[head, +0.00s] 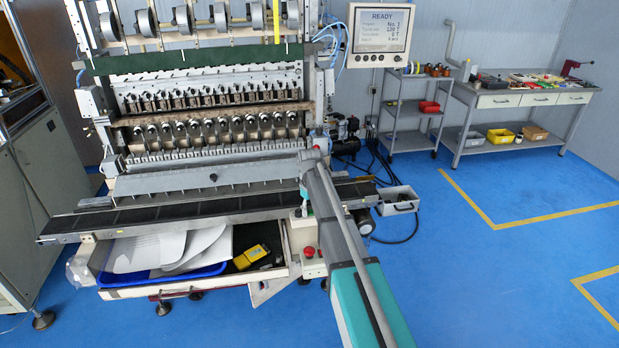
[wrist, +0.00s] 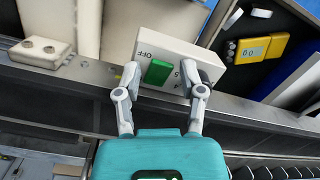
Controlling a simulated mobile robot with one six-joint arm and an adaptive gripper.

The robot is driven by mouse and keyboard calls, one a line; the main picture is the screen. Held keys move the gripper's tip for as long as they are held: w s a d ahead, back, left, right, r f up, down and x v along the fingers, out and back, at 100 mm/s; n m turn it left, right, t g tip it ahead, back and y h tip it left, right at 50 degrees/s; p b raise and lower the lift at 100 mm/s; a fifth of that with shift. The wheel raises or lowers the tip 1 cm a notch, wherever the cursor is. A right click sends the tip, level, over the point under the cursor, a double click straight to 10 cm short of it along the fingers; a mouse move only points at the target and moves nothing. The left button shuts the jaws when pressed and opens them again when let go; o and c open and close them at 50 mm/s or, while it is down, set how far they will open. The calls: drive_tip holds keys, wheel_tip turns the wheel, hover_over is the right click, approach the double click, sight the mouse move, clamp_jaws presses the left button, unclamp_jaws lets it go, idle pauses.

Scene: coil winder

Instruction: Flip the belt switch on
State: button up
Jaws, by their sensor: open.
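The belt switch is a green rocker (wrist: 158,71) on a white box (wrist: 182,50) at the edge of the machine's frame, seen in the wrist view. "OFF" is printed beside one end of the rocker; the lettering near the other end is partly hidden by a finger. Which way the rocker is tipped I cannot tell. My gripper (wrist: 166,80) is open, with one fingertip on each side of the rocker, close to the box face. Contact is not clear. In the head view my arm reaches to the right end of the conveyor, and my fingers are hard to make out.
The dark conveyor belt (head: 180,214) runs along the machine front. A red stop button (head: 308,252) sits below its right end. An open drawer with a yellow device (head: 250,257) lies below the belt. A screen (head: 381,35) reads READY. Blue floor is clear at the right.

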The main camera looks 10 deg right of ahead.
sight(309, 212)
drive_tip(key=shift+s+t, duration=0.3)
drive_tip(key=shift+t, duration=0.3)
drive_tip(key=shift+w+r+p, duration=0.15)
drive_tip(key=shift+r+p, duration=0.35)
drive_tip(key=shift+p, duration=0.05)
wheel_tip(309, 212, up, 13)
drive_tip(key=w+m+p, duration=0.1)
drive_tip(key=m+p, duration=0.3)
drive_tip(key=p, duration=0.8)
drive_tip(key=shift+a+p, duration=0.15)
drive_tip(key=shift+p, duration=0.2)
drive_tip(key=shift+f, duration=0.1)
drive_tip(key=s+f+b, duration=0.3)
drive_tip(key=s, duration=1)
drive_tip(key=s+a+f+b, duration=0.1)
drive_tip(key=s+f+b, duration=0.2)
drive_tip(key=s, duration=1.1)
drive_tip(key=shift+s+a, duration=0.2)
drive_tip(key=shift+s, duration=0.05)
